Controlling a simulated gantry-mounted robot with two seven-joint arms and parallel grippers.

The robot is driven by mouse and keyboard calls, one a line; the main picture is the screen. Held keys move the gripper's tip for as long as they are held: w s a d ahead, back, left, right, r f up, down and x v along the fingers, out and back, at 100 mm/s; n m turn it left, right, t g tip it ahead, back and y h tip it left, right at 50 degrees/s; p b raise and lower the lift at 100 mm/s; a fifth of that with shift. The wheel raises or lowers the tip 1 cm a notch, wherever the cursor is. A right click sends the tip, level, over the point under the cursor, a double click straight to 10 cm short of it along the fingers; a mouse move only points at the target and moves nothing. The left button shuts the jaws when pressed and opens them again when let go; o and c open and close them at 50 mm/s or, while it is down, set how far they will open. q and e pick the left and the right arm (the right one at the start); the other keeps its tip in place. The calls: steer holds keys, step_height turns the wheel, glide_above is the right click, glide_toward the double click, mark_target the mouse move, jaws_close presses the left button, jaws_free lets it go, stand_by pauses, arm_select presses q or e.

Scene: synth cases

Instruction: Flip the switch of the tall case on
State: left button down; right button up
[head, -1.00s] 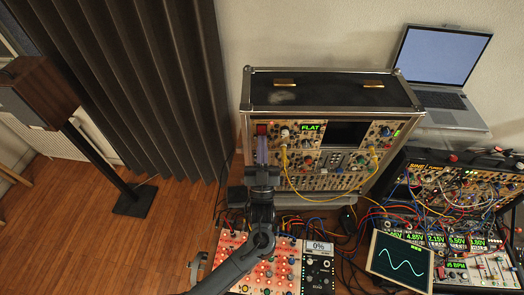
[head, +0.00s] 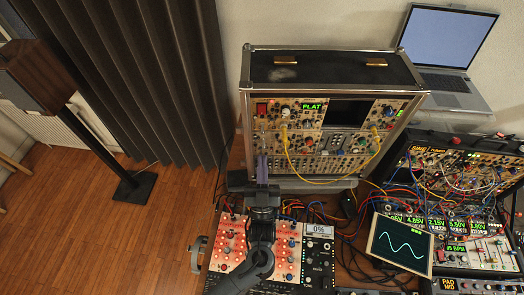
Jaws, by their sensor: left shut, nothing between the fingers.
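The tall case (head: 330,68) stands upright in the middle of the head view, with a black top and a panel full of knobs and cables. Its red switch (head: 262,109) is at the upper left of the panel; its exact position is too small to tell. My left gripper (head: 262,160) is shut and empty, with its fingers pointing up at the panel's lower left. The fingertips are below the red switch and apart from it. My right gripper is not in view.
A low panel with red lights (head: 260,243) lies below my left gripper. A smaller case (head: 460,160) with many cables and a screen with a green wave (head: 400,243) are at the right. A laptop (head: 445,50) is behind. A yellow cable hangs across the tall case's panel.

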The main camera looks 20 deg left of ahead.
arm_select(q)
steer(key=shift+v, duration=1.25)
steer(key=shift+w+a+f, duration=0.1)
steer(key=shift+w+f, duration=0.05)
steer(key=shift+f, duration=0.05)
